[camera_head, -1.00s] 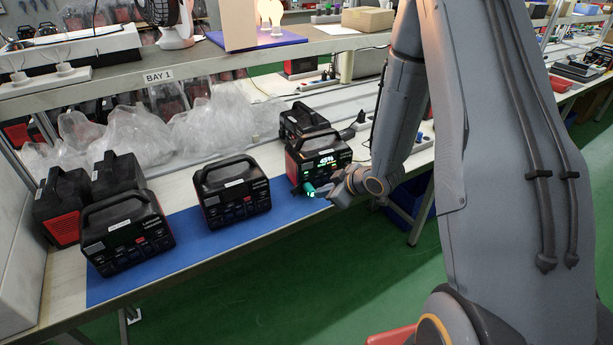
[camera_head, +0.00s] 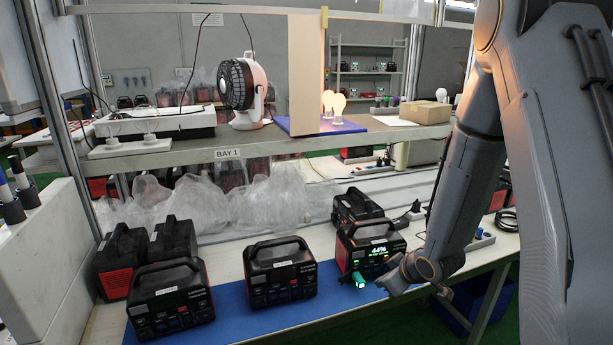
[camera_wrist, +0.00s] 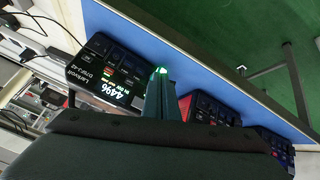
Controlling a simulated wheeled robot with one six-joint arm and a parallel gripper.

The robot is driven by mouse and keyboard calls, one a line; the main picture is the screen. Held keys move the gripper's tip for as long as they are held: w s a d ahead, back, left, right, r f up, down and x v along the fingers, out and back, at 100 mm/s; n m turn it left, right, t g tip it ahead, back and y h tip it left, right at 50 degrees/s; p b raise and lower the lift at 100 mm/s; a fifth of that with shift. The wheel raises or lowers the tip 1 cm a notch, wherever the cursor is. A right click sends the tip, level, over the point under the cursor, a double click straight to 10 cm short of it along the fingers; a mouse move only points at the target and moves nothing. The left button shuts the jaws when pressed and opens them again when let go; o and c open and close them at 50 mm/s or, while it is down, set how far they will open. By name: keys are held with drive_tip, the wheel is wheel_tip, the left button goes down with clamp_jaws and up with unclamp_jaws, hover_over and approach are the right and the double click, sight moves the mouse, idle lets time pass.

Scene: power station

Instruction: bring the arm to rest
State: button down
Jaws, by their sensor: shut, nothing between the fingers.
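My gripper (camera_head: 358,280) is at the end of my arm at the right. Its dark green fingers are shut and empty, with a bright green glint at the tip. The wrist view shows the shut fingers (camera_wrist: 161,75) pointing away from the camera, beside that same power station (camera_wrist: 105,75). Whether they touch it cannot be told.
More black power stations (camera_head: 280,271) (camera_head: 169,299) stand left along the blue mat (camera_head: 235,303). Another (camera_head: 357,206) stands behind the lit one. Clear plastic bags (camera_head: 265,208) lie behind. A shelf marked BAY 1 (camera_head: 228,153) crosses above, holding a fan (camera_head: 243,90) and a cardboard box (camera_head: 425,112).

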drive_tip(key=s+a+r+m+g+h, duration=0.1)
drive_tip(key=s+r+m+g, duration=0.2)
drive_tip(key=s, duration=0.7)
drive_tip(key=s+a+r+m+g+h+b, duration=0.1)
drive_tip(key=s+r+m, duration=0.4)
drive_tip(key=s, duration=0.5)
wheel_tip(320, 180, up, 2)
drive_tip(key=shift+s+a+r+g, duration=0.25)
drive_tip(key=shift+s+a+g, duration=0.15)
drive_tip(key=shift+a+g, duration=0.45)
drive_tip(key=shift+d, duration=0.15)
